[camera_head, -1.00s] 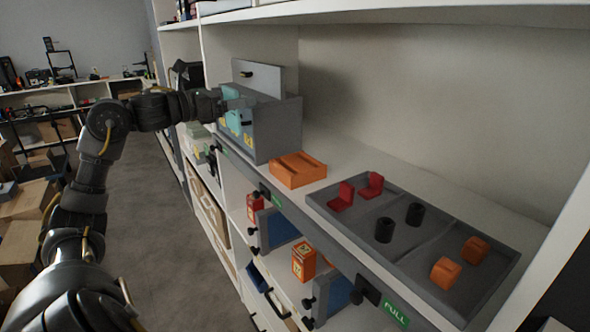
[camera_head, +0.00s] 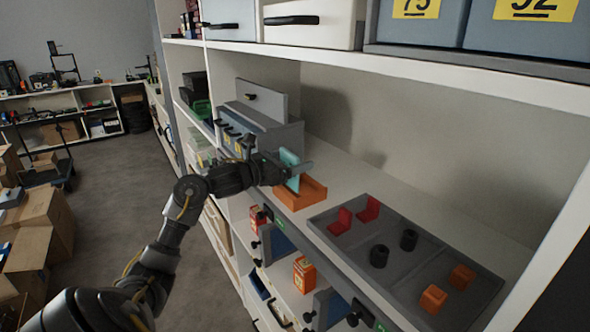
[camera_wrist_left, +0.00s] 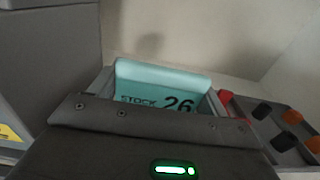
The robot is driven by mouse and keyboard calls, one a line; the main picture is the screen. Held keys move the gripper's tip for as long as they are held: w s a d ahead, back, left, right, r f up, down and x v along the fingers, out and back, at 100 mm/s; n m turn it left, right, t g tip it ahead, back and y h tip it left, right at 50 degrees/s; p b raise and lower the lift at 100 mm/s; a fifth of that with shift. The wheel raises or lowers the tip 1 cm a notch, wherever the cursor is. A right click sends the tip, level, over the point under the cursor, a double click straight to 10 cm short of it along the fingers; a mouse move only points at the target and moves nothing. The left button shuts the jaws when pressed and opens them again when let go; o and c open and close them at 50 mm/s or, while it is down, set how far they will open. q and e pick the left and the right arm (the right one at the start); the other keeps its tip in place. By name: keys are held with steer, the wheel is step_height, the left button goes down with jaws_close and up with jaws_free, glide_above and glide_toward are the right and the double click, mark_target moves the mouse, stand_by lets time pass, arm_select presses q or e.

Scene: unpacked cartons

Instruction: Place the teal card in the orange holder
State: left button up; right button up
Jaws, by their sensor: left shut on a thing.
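The teal card (camera_head: 290,168) is held upright in my left gripper (camera_head: 292,171), just above the orange holder. In the left wrist view the teal card (camera_wrist_left: 160,88) shows the print "STOCK 26" between the grey fingers. The orange holder (camera_head: 301,196) lies on the shelf to the left of the grey tray. The card's lower edge is close to the holder; I cannot tell whether they touch. In the left wrist view the gripper body hides the holder. My right gripper is not in view.
A grey box (camera_head: 262,135) with yellow labels stands left of the holder. A grey divided tray (camera_head: 345,250) holds red, black and orange pieces to the right. An upper shelf (camera_head: 400,65) with labelled bins runs overhead. The shelf behind the tray is clear.

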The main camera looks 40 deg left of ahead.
arm_select(q)
step_height(320, 180, down, 3)
steer(key=shift+w+d+r+p, duration=0.1)
steer(key=shift+d+p, duration=0.05)
steer(key=shift+p, duration=0.95)
steer(key=shift+c, duration=0.3)
steer(key=shift+f, duration=0.25)
steer(key=shift+f, duration=0.1)
steer(key=shift+f+b, duration=0.2)
steer(key=shift+b, duration=0.25)
steer(key=o, duration=1.1)
steer(key=shift+r, duration=0.1)
steer(key=shift+c, duration=0.2)
